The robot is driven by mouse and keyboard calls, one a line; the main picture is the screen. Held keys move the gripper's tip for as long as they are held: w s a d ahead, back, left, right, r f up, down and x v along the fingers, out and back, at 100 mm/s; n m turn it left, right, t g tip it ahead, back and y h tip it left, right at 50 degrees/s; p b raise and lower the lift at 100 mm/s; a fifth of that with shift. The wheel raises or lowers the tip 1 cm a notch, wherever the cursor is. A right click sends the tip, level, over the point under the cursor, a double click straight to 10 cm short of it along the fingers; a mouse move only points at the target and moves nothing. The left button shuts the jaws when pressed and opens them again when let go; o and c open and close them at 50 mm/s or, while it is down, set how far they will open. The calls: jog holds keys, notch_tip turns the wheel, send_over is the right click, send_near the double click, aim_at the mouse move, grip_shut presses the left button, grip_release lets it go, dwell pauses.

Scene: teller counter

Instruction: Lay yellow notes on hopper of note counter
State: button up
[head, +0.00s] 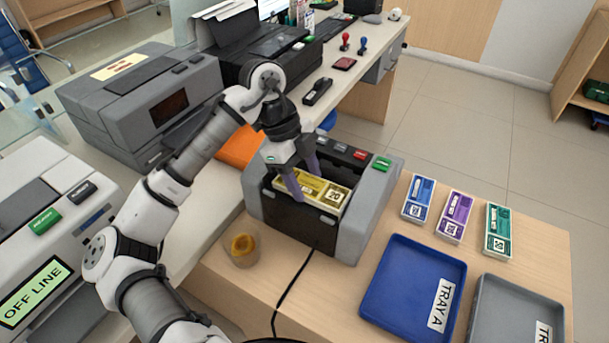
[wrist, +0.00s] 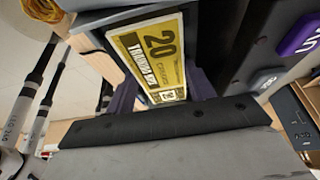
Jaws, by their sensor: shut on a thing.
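The yellow notes (head: 333,195), a banded bundle marked 20, lie roughly flat at the hopper opening of the grey and black note counter (head: 368,213). My gripper (head: 305,184) reaches down from above with its purple fingers shut on the bundle. In the wrist view the yellow notes (wrist: 153,58) show between the fingers, with the 20 facing the camera. I cannot tell whether the bundle touches the hopper floor. The fingers hide part of the bundle's left end in the head view.
Blue (head: 417,198), purple (head: 455,216) and green (head: 498,231) note bundles lie right of the counter. A blue tray (head: 408,285) and a grey tray (head: 500,310) are in front of them. A small pot (head: 243,251) and a black cable are at the left front.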

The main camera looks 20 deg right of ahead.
jog(key=shift+f, duration=0.1)
jog(key=o, duration=1)
jog(key=v, duration=1.2)
jog(key=shift+b, duration=0.3)
